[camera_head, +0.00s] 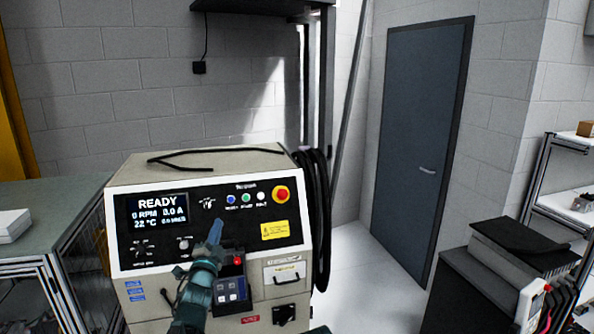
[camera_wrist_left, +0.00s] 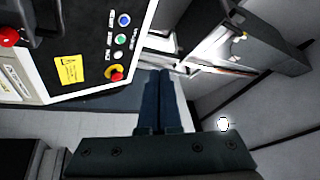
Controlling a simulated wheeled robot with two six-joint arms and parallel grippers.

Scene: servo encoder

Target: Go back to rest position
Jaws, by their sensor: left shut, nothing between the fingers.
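My left gripper (camera_head: 215,228) is in front of the lower middle of the machine's control panel, with its fingers pointing up. In the left wrist view its two fingers (camera_wrist_left: 160,100) lie side by side, shut with nothing between them. The servo encoder machine (camera_head: 125,258) is a beige cabinet with a black panel. Its display (camera_head: 158,209) reads READY, 0 RPM and 22 °C. I cannot tell whether the gripper touches the panel. My right gripper is not in view.
A workbench (camera_head: 60,195) stands on the left. A dark cabinet (camera_head: 470,290) and a shelf rack (camera_head: 560,200) are on the right. Black cables (camera_head: 318,215) hang at the machine's right side. The floor before the grey door (camera_head: 420,130) is clear.

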